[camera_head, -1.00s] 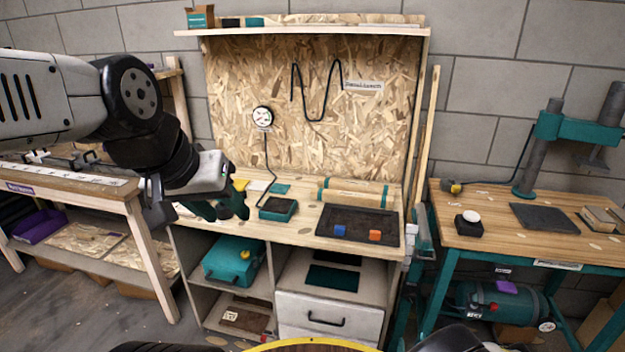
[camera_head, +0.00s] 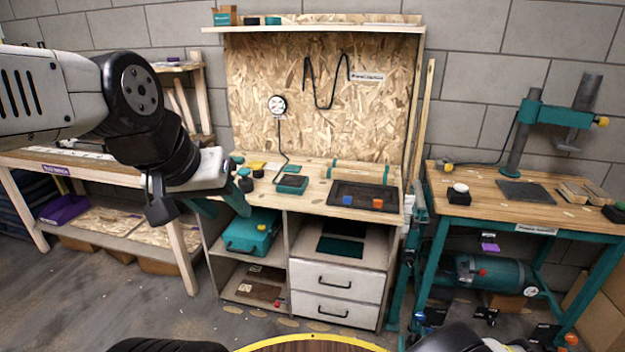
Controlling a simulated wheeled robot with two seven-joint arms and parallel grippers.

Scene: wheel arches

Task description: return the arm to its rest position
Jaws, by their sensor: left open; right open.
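My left arm comes in from the left side of the head view. Its gripper (camera_head: 222,203) has teal fingers, held apart with nothing between them. It hangs in front of the left end of the wooden workbench (camera_head: 310,205), pointing down and to the right. The arm is bent, with a black wrist joint above the gripper. My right gripper is not in view.
A teal case (camera_head: 252,232) sits on the shelf below. A drill-press table (camera_head: 490,190) stands at the right. Grey floor shows at the lower left.

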